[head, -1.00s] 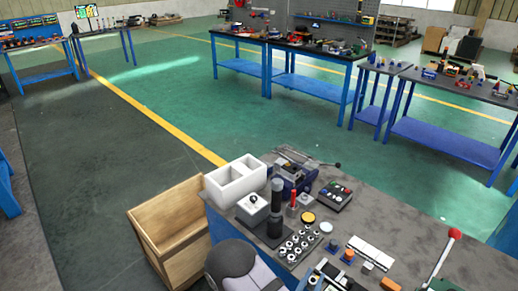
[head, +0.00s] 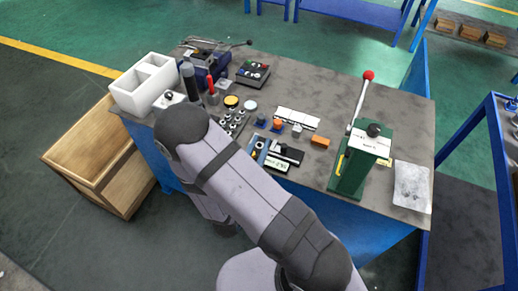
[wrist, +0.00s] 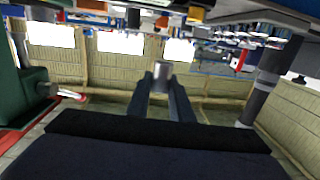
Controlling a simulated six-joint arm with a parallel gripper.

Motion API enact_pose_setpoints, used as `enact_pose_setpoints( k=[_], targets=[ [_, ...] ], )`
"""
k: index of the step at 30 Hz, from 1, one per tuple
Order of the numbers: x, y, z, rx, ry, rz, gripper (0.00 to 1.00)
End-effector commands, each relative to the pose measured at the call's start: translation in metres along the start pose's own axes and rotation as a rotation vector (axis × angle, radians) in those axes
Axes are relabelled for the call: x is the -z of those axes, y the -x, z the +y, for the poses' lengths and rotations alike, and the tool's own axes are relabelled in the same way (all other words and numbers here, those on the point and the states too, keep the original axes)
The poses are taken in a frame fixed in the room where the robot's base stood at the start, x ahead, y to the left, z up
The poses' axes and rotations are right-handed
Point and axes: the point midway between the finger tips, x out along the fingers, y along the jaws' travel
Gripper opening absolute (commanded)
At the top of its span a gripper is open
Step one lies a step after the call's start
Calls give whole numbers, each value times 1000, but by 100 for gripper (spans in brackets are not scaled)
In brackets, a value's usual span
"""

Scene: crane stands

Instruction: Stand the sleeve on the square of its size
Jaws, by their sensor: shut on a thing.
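In the wrist view my gripper (wrist: 162,84) is shut on a small grey metal sleeve (wrist: 163,69), held at the fingertips. In the head view the gripper and sleeve are hidden; only my bent arm shows, in front of the bench. A white strip (head: 297,117) lies flat on the bench and may bear the squares; its markings are too small to read. A rack with several round metal pieces (head: 236,120) sits left of it, partly hidden by my arm.
A green press (head: 350,168) with a red-knobbed lever stands at the bench's right. A black button box (head: 253,73), a vise (head: 203,60) and a white divided bin (head: 146,86) are at the back left. An orange block (head: 320,142) lies near the strip. The back right bench top is clear.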

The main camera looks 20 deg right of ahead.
Motion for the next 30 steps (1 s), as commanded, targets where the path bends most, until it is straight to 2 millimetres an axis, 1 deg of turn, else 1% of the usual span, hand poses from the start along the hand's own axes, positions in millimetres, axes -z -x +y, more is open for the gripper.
enact_pose_setpoints(
  k=[1,2,9,14,18,20,21,22,24,30],
  targets=[
    [-7,-10,2,-29,-13,5,0],
    [-6,-14,3,-44,-14,4,0],
    [13,-48,10,-138,-19,6,0],
    [27,-66,13,-177,-17,5,0],
    [41,-78,10,-189,-15,5,0],
    [49,-82,5,-185,-15,4,0],
    [54,-84,-2,-175,-13,4,0],
    [55,-86,-6,-167,-10,3,0],
    [48,-89,-13,-153,-4,-1,0],
    [35,-93,-26,-120,-2,-1,0]
  ],
)
